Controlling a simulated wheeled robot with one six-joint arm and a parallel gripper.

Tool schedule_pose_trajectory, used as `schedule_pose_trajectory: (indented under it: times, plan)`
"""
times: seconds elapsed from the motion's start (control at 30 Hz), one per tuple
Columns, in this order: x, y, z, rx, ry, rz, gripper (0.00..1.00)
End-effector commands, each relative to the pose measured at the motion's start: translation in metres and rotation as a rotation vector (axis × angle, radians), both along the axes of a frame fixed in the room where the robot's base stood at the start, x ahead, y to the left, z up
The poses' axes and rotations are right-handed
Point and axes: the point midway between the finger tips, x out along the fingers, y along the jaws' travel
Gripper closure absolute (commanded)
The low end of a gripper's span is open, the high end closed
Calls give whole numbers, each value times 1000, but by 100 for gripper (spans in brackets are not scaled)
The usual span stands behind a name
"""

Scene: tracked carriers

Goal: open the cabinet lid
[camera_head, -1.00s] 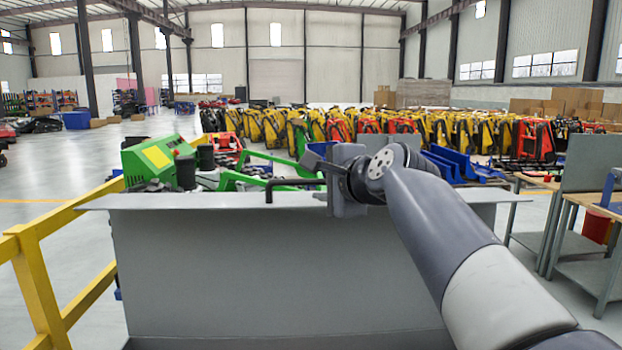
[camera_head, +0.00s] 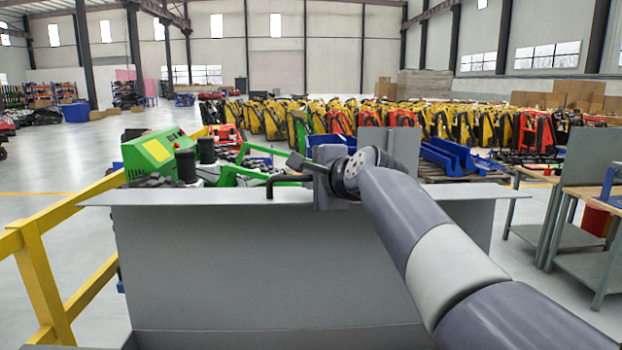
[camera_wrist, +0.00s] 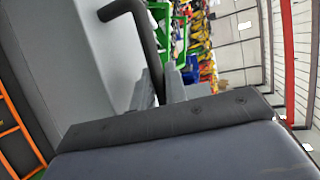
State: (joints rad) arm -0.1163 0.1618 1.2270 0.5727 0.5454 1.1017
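The grey cabinet (camera_head: 220,265) stands in front of me, its flat lid (camera_head: 180,196) lying level on top, closed. A dark bent bar handle (camera_head: 286,179) rises from the lid; it also shows in the wrist view (camera_wrist: 143,40). My gripper (camera_head: 328,180) is at the right part of the handle, with one finger on the far side and one on the near side of the bar. In the wrist view the bar runs down between the fingers (camera_wrist: 160,88). The fingers look apart; their contact with the bar is hard to make out.
A yellow railing (camera_head: 40,280) stands close at the left. A green machine (camera_head: 155,152) is behind the cabinet. Workbenches (camera_head: 590,255) stand at the right, and rows of yellow and red machines (camera_head: 300,115) fill the back. Open floor lies at the left.

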Motion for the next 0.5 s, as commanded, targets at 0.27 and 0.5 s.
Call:
schedule_pose_trajectory:
  times: [0.27, 0.5]
  plan:
    - [0, 0, 0, 0, 0, 0, 100]
    - [0, 0, 0, 0, 1, 0, 100]
